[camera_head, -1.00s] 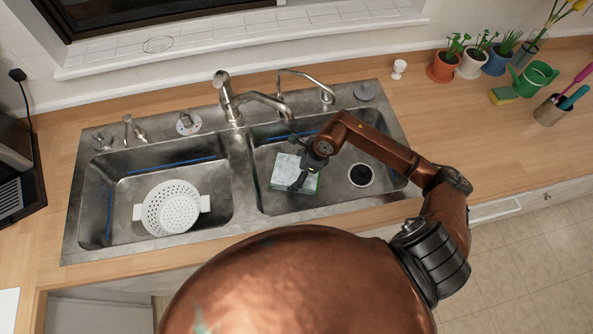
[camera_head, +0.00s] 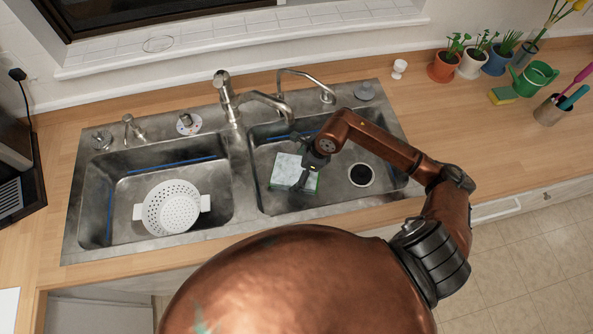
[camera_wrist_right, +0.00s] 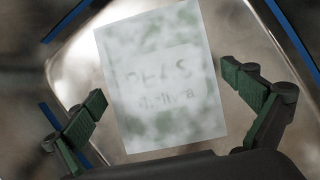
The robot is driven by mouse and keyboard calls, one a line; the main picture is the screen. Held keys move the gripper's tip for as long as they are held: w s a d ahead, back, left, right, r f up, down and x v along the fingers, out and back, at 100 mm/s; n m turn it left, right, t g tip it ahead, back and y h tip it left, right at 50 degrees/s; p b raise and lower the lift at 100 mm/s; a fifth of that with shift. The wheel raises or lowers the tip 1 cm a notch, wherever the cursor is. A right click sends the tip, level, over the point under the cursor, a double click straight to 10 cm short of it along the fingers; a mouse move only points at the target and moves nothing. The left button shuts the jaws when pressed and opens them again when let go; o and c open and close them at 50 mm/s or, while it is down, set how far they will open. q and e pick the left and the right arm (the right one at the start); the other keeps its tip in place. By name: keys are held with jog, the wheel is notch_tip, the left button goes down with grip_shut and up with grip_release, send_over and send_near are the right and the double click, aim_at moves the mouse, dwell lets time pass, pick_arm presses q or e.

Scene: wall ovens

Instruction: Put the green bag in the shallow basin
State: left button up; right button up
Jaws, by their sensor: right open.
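The green bag (camera_head: 290,171), pale white-green with blurred lettering, lies in the right basin (camera_head: 330,199) of the double sink. It also shows in the right wrist view (camera_wrist_right: 162,75), lying between and beyond the fingertips. My right gripper (camera_head: 302,162) is over the right basin at the bag, partly covering its right side in the head view. In the wrist view the gripper (camera_wrist_right: 172,112) is open, with one finger on each side of the bag and visible gaps. The left basin (camera_head: 120,205) looks the shallower one. My left gripper is out of view.
A white colander (camera_head: 172,207) sits in the left basin. A divider and the main faucet (camera_head: 228,98) stand between the basins, with a second, thinner faucet (camera_head: 308,82) behind the right basin. Potted plants (camera_head: 471,60) stand at the back right. The right counter (camera_head: 450,125) is mostly clear.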

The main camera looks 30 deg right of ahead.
jog(key=v, duration=1.1)
